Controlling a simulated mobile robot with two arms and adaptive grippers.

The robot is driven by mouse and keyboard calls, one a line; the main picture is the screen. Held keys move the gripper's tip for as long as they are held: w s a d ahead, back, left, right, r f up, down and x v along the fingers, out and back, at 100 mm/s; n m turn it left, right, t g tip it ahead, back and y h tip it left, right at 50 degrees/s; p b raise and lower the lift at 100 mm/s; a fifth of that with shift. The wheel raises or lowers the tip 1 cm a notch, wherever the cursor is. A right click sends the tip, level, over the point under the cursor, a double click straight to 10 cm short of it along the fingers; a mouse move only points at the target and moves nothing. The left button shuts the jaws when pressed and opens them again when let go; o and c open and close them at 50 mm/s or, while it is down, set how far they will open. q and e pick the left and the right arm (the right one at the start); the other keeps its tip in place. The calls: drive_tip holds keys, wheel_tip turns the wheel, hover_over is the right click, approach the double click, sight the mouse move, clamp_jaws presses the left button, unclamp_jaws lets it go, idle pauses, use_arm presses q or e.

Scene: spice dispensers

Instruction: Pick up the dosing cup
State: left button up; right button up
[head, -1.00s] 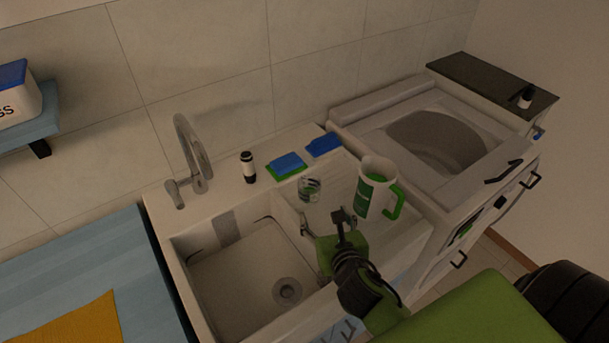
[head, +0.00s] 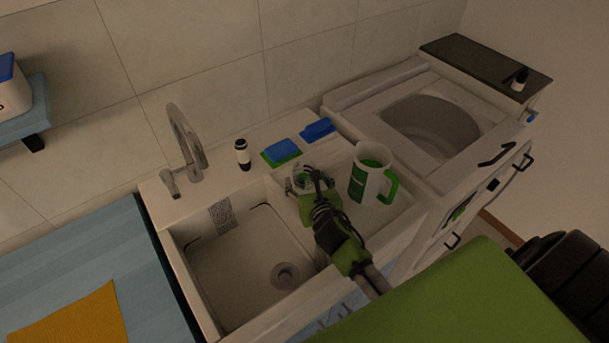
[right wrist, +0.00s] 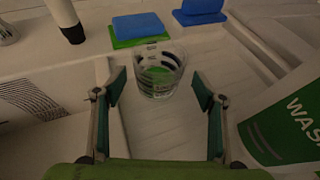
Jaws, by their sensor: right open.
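The dosing cup is a small clear cup with dark markings (right wrist: 159,70). It stands upright on the ledge right of the sink basin; in the head view the cup (head: 302,174) is partly hidden by my right gripper. My right gripper (head: 306,184) is open and empty, reaching over the ledge from the front. In the right wrist view its two fingers (right wrist: 161,92) stand apart to the left and right, with the cup just ahead of the gap between them. My left gripper is not in view.
A white jug with a green handle (head: 366,176) stands close on the right. Behind are a green-and-blue sponge (head: 282,152), another blue sponge (head: 318,129) and a dark-and-white bottle (head: 242,154). The sink basin (head: 236,259) and faucet (head: 187,146) are to the left.

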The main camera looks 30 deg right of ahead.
sight(306, 181)
drive_tip(key=x, duration=0.3)
drive_tip(key=shift+w+a+f, duration=0.1)
drive_tip(key=shift+w, duration=0.05)
drive_tip(key=c, duration=1.3)
drive_tip(key=shift+r, duration=0.2)
